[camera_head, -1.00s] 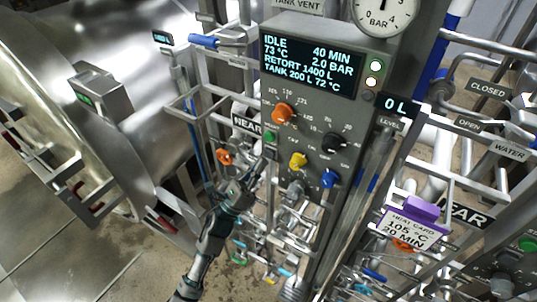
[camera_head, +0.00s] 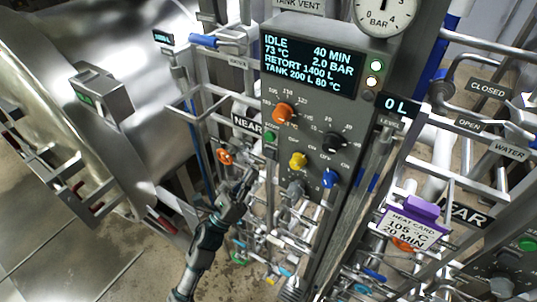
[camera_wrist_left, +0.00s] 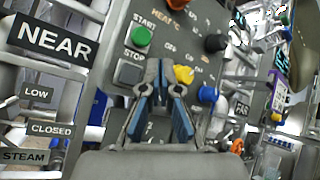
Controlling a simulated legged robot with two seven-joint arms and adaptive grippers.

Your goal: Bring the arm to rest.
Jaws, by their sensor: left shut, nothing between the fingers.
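My left gripper (camera_head: 248,179) is at the lower left of the control panel (camera_head: 311,105) in the head view, in front of it and below the green button (camera_head: 270,137). In the left wrist view its blue-padded fingers (camera_wrist_left: 161,75) are shut with nothing between them. The fingertips point at the panel between the green START button (camera_wrist_left: 141,36) and the yellow knob (camera_wrist_left: 184,74). I cannot tell how far they are from the panel face. My right gripper does not show.
The steel retort (camera_head: 150,70) fills the left. Pipes and rails surround the panel, with an orange valve knob (camera_head: 224,156) near my gripper. A purple clip holds the heat card (camera_head: 409,229) at the right. Bare floor (camera_head: 60,250) lies at the lower left.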

